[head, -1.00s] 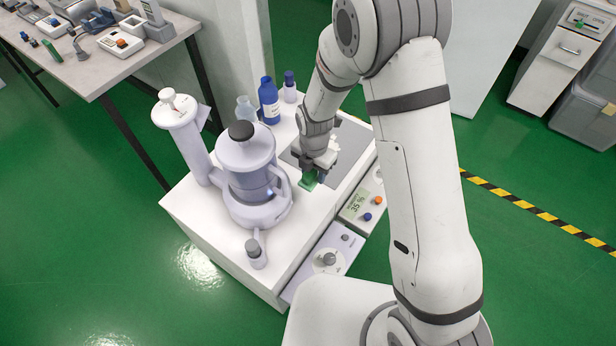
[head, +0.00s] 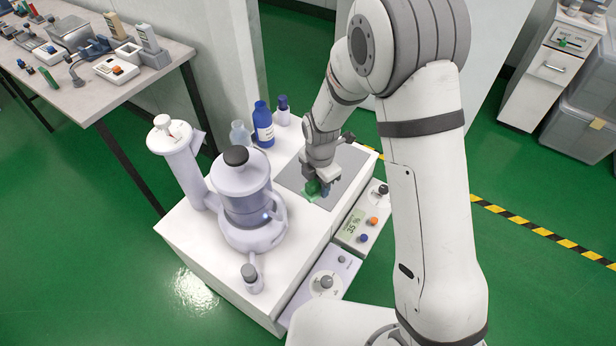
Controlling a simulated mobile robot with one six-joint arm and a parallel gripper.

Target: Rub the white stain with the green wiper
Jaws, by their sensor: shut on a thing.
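My gripper (head: 318,190) is shut on the green wiper (head: 311,188), low over the grey plate (head: 345,176) on top of the white cabinet. The wiper is at the plate's left front part and seems to touch it or hang just above it; I cannot tell which. A small pale green patch shows just below the wiper. I cannot make out the white stain; my gripper and the wiper cover part of the plate.
A white machine with a round canister (head: 248,205) stands close left of my gripper. A blue bottle (head: 263,125), a clear bottle (head: 240,134) and a small dark-capped bottle (head: 283,112) stand behind. A control panel (head: 360,222) with knobs is in front. The plate's right side is clear.

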